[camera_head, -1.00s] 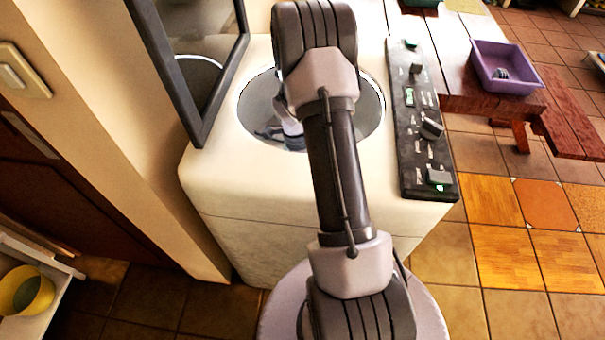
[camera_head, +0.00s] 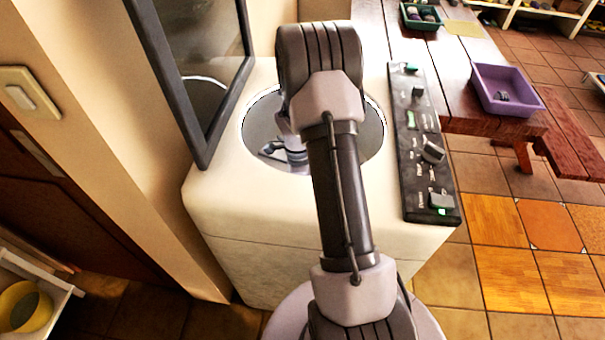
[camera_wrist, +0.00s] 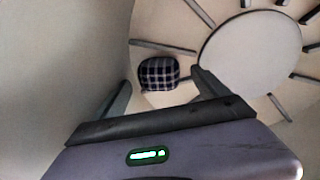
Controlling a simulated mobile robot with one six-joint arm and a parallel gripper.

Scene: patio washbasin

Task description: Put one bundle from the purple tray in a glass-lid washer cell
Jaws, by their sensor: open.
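The washer (camera_head: 250,205) has its glass lid (camera_head: 195,70) raised, and its round drum opening (camera_head: 262,130) faces up. My arm reaches into the opening. My gripper (camera_wrist: 160,88) is open inside the drum, with one finger at each side of the wrist view. A dark plaid bundle (camera_wrist: 158,73) lies on the drum floor beyond the fingers, apart from them as far as I can see.
A dark control panel (camera_head: 425,150) runs along the washer's right side. The wooden table (camera_head: 440,75) also bears a green tray (camera_head: 421,18) with several items. A wall and the raised lid bound the left. A yellow bowl (camera_head: 28,310) sits at lower left.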

